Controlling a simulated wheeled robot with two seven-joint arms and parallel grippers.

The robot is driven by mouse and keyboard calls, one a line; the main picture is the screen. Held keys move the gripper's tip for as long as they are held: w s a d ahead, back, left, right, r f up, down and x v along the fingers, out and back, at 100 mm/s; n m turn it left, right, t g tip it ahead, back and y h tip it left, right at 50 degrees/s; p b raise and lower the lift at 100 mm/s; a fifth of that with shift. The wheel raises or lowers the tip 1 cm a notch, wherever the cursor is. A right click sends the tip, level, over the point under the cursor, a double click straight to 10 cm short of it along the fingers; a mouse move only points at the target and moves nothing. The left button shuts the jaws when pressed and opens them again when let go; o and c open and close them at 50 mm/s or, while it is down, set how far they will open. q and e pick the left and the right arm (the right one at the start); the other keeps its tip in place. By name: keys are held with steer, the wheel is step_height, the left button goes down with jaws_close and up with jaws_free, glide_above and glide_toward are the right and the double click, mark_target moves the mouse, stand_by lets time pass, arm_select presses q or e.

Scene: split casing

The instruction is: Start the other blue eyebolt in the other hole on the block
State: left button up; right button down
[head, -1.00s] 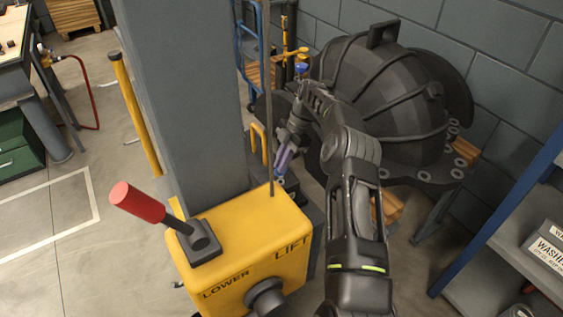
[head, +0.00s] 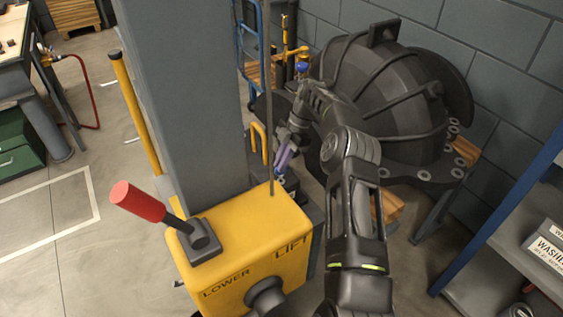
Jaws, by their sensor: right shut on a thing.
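My right gripper (head: 284,158) points down just behind the yellow lift control box. It is shut, and a small blue eyebolt (head: 281,170) shows at its purple-grey fingertips. The dark block (head: 291,184) lies below the gripper, mostly hidden by the control box and my arm. Its holes do not show, and I cannot tell whether the eyebolt touches it. My left gripper is not in view.
The yellow control box (head: 242,238) with a red-handled lever (head: 140,202) stands in front. A grey column (head: 185,90) rises beside it. A large dark ribbed casing (head: 375,95) lies behind my arm. A blue-framed shelf (head: 505,235) is at right.

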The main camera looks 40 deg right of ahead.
steer(key=shift+f+b, duration=0.65)
steer(key=shift+f, duration=0.15)
steer(key=m+t+h+b, duration=0.1)
steer(key=m+b, duration=0.2)
steer(key=m, duration=0.1)
steer(key=m+t+h+b, duration=0.1)
steer(key=m+b, duration=0.2)
steer(key=m+t+h+b, duration=0.1)
steer(key=m+b, duration=0.2)
steer(key=m, duration=0.1)
steer(key=shift+s+a+f+m+t, duration=0.1)
steer(key=shift+a+f+m+t, duration=0.15)
steer(key=shift+m+t, duration=0.05)
steer(key=shift+a+r+m+h, duration=0.1)
steer(key=shift+r+m+h, duration=0.1)
steer(key=shift+m, duration=0.35)
steer(key=shift+r+m+h, duration=0.1)
steer(key=shift+m+h, duration=0.1)
steer(key=shift+m, duration=0.95)
steer(key=shift+d+h, duration=0.2)
steer(key=shift+h, duration=0.1)
steer(key=shift+f, duration=0.1)
